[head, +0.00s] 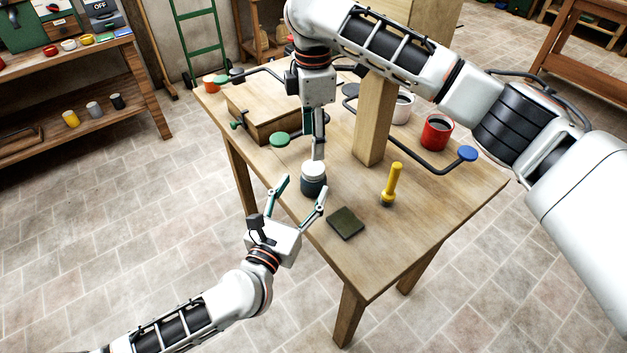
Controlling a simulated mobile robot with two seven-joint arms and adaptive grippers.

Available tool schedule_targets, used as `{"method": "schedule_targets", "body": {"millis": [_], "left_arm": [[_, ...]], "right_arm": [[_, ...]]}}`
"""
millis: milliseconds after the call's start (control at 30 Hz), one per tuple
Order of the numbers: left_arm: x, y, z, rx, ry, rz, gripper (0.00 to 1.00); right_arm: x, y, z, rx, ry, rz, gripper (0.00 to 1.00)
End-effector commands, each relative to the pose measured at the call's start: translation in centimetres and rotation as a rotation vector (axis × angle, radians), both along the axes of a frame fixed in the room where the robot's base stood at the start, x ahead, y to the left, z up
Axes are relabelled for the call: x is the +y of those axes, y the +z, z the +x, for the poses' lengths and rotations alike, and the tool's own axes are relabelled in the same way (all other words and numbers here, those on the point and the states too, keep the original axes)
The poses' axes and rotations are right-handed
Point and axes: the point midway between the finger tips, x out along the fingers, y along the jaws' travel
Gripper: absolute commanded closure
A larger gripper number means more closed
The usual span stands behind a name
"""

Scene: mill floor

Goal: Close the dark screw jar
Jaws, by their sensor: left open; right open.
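The dark screw jar (313,186) stands upright on the wooden table (440,200), near its left front edge. A white lid (314,168) sits on top of its mouth; I cannot tell how tightly it is seated. My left gripper (298,187) is open, with its two fingers spread toward the jar from the front, the right finger close to the jar's side. My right gripper (318,150) points down just above the lid. It is open, but its fingers overlap from this angle, and I cannot tell whether they touch the lid.
A wooden post (374,125) rises from the table behind the jar. A yellow-handled tool (392,182), a dark green pad (345,223), a red mug (436,132) and a wooden box (262,115) are on the table. A bent bar with a blue disc (467,153) lies at right.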

Motion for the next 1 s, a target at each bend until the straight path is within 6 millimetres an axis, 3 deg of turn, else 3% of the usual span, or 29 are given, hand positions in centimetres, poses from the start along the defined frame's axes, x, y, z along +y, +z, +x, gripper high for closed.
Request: {"method": "schedule_targets", "body": {"millis": [500, 933, 1000], "left_arm": [[-2.5, 0.1, 6.1, -0.002, 0.000, 0.001, 0.42], [-2.8, 0.0, 6.8, -0.001, 0.000, 0.001, 0.42], [-2.8, 0.0, 6.8, -0.001, 0.000, 0.001, 0.60]], "right_arm": [[0.0, 0.0, 0.0, 0.000, 0.000, 0.000, 0.49], [0.0, 0.0, 0.0, 0.000, 0.000, 0.000, 0.49], [0.0, 0.0, 0.0, 0.000, 0.000, 0.000, 0.49]]}}
